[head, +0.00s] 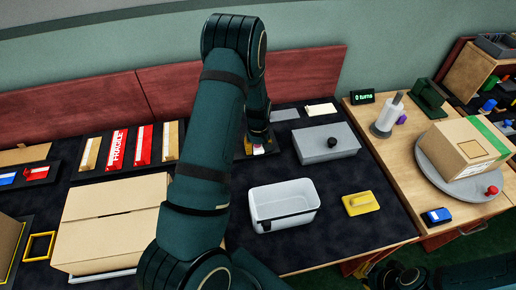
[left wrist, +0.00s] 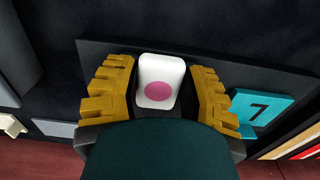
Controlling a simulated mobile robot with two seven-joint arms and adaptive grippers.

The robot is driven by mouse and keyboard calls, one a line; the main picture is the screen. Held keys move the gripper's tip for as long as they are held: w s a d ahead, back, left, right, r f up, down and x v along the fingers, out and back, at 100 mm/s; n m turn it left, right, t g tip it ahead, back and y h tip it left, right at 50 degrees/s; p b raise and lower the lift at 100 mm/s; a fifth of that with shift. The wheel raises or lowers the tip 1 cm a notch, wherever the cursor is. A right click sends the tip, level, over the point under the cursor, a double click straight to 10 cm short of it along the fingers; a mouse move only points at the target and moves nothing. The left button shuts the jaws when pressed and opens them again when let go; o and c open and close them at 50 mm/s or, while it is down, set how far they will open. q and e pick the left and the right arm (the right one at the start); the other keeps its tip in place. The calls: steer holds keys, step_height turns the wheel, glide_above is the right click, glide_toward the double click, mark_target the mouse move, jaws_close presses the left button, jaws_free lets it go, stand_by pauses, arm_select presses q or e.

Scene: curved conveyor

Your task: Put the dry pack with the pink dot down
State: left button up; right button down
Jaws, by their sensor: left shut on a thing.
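The dry pack with the pink dot (left wrist: 158,80) is a small white block with rounded corners, its dot facing the left wrist camera. My left gripper (left wrist: 160,88) is shut on it, with a yellow finger at each side. A dark tray or panel (left wrist: 105,50) lies behind the pack, with a teal tag marked 7 (left wrist: 262,107) at the right. In the head view my left gripper (head: 258,147) is low over the back of the dark table, and a little of the pack's white shows. I cannot tell whether the pack touches the surface. My right gripper (head: 372,262) is partly visible at the bottom edge.
A grey box (head: 326,143) stands right of my left gripper. A white bin (head: 284,204) and a yellow block (head: 360,202) are nearer. Red and tan packs (head: 117,149) lie in trays at left, behind a large carton (head: 113,220).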

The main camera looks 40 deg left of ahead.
mark_target(258, 148)
arm_select(q)
steer(key=shift+f, duration=0.15)
steer(key=o, duration=0.9)
steer(key=shift+r, duration=0.3)
step_height(258, 148, up, 12)
steer(key=shift+f+p, duration=0.1)
steer(key=shift+p, duration=1)
steer(key=shift+s, duration=0.1)
